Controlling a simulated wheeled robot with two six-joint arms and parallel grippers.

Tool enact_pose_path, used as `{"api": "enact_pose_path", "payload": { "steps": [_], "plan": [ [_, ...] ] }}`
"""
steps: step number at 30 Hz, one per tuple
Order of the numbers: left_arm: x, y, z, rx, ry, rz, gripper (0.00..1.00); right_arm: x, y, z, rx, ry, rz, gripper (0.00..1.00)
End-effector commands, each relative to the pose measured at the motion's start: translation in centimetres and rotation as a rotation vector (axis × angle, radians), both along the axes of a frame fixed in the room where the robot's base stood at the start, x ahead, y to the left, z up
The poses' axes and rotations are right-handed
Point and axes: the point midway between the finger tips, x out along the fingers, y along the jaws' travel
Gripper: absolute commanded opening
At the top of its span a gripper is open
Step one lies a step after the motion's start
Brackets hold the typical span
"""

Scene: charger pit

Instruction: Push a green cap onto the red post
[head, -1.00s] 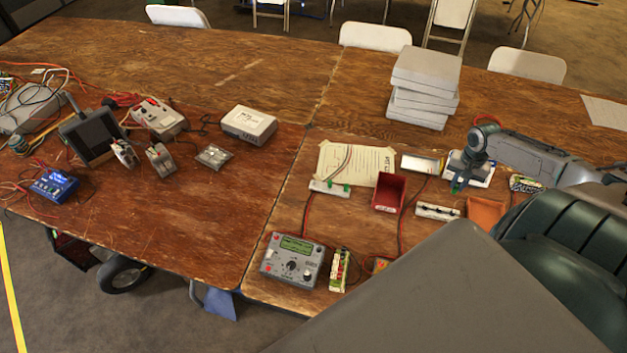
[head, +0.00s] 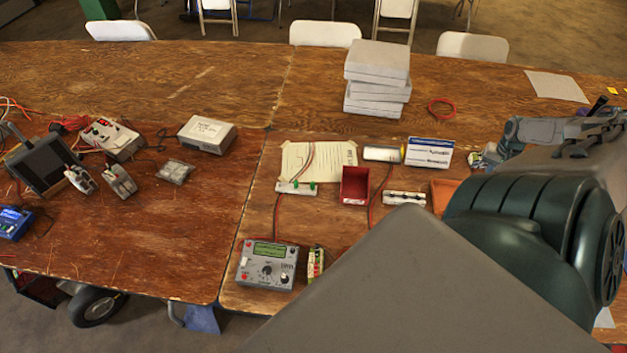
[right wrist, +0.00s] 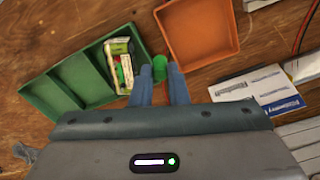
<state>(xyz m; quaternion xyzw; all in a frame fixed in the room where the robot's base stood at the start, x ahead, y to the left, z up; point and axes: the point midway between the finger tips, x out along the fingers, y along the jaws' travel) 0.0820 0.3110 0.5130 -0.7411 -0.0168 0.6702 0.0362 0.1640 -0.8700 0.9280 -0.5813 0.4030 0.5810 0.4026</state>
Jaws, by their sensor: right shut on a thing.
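A small green cap (right wrist: 159,68) is held between the blue fingertips of my right gripper (right wrist: 160,76) in the right wrist view. That gripper is shut on it, beside an orange tray and a green compartment tray. In the head view my right arm comes in from the right, and its fingertips cannot be made out. A pale strip (head: 297,188) with green pieces and wires attached lies at the front of the paper sheet. I cannot make out a red post on it. My left gripper is not in view.
The orange tray (right wrist: 198,32) and green tray (right wrist: 84,78) lie near the gripper. A red bin (head: 354,186), a fuse strip (head: 404,198), a blue-white card (head: 429,152) and a meter (head: 267,266) stand around the strip. Stacked grey boxes (head: 377,78) stand behind.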

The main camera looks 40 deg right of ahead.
Motion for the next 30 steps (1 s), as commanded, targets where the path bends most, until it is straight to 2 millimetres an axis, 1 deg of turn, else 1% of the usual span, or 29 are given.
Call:
{"api": "enact_pose_path", "payload": {
  "steps": [1, 4, 6, 8, 9, 14, 16, 18, 30],
  "plan": [
    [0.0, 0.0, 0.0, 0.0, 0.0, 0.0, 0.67, -0.9, -0.8, 0.0, -0.002, -0.003, -0.013, 0.01],
    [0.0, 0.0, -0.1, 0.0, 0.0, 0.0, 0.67, -2.6, -2.2, -0.1, 0.0, -0.003, -0.025, 0.01],
    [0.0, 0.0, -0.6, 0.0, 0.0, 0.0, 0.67, -3.6, -3.2, -0.3, -0.001, -0.001, -0.03, 0.01],
    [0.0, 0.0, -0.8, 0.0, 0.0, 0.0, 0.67, -4.6, -3.9, -0.3, -0.002, -0.002, -0.036, 0.01],
    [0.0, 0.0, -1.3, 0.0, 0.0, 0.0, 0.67, -5.1, -4.4, -0.4, -0.001, -0.001, -0.039, 0.01],
    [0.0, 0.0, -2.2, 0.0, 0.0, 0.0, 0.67, -6.8, -5.7, -0.3, -0.001, -0.001, -0.047, 0.01],
    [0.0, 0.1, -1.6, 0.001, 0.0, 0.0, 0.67, -6.7, -5.7, 0.1, 0.001, -0.004, -0.046, 0.01],
    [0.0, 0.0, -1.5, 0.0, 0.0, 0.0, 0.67, -6.7, -5.6, 0.1, 0.002, -0.002, -0.046, 0.01],
    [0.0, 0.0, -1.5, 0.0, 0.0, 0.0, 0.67, -6.7, -5.6, -0.1, 0.001, -0.001, -0.045, 0.01]
  ]
}}
